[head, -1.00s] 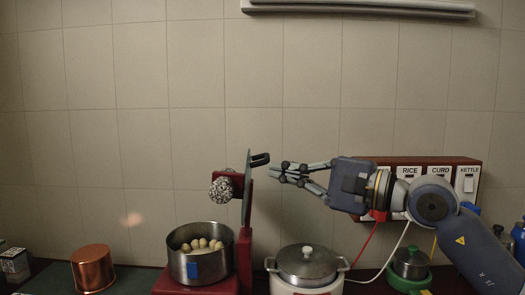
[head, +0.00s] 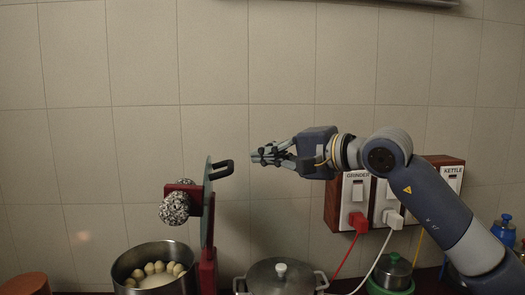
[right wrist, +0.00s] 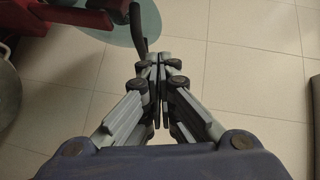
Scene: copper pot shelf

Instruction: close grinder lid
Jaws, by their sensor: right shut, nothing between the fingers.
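The grinder lid (head: 208,204) stands upright, edge-on, above the right side of the grinder, with its black handle (head: 222,169) facing right. The red grinder arm (head: 208,272) carries it, and bumpy grey grinding balls (head: 174,207) hang on its left side. The steel grinder pot (head: 130,256) is uncovered and holds several pale round pieces (head: 158,268). My right gripper (head: 256,156) is shut and empty, just right of the handle with a small gap. In the right wrist view the shut fingers (right wrist: 160,62) are beside the handle (right wrist: 138,28) and the glassy lid (right wrist: 120,18). My left gripper is not in view.
A lidded steel pot (head: 280,280) stands right of the grinder. A red switch panel (head: 332,205) with plugs and cords is on the wall behind my right arm. A small pot (head: 393,272) and blue bottle (head: 504,230) stand at right. The wall space above is clear.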

